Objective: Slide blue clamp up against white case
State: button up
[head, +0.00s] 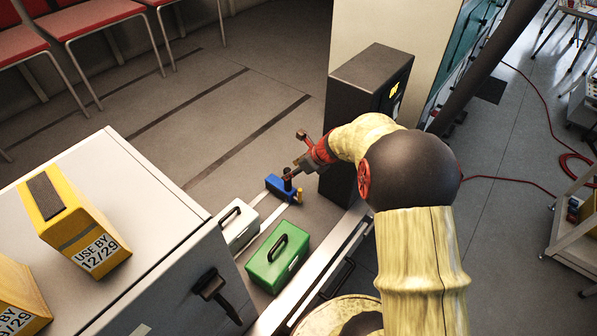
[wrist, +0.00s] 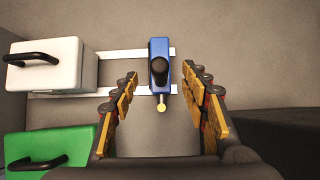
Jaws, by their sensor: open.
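The blue clamp (wrist: 160,80) lies on the grey surface across the right part of two white strips, with a black knob on top and a brass pin at its near end. In the head view the clamp (head: 275,186) is partly hidden by my gripper (head: 296,173). The white case (wrist: 48,64), with a black handle, stands left of the clamp with a clear gap between them; it also shows in the head view (head: 238,236). In the wrist view my gripper (wrist: 160,103) is open, its fingers on either side of the clamp's near end. I cannot tell whether they touch it.
A green case (head: 272,264) with a black handle stands beside the white case. A dark grey box (head: 352,115) stands behind my gripper. A white cabinet (head: 160,215) bearing yellow boxes (head: 72,218) is at left. The strips between clamp and white case are clear.

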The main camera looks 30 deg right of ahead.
jog(key=shift+b+x, duration=1.3)
jog(key=shift+x, duration=1.45)
jog(key=shift+c, duration=1.4)
grip_shut()
jog(key=shift+s+a, duration=0.1)
jog(key=s+a, duration=0.2)
jog(key=a, duration=0.4)
jog(key=shift+s+a, duration=0.15)
jog(key=s+a, duration=0.2)
jog(key=a, duration=0.4)
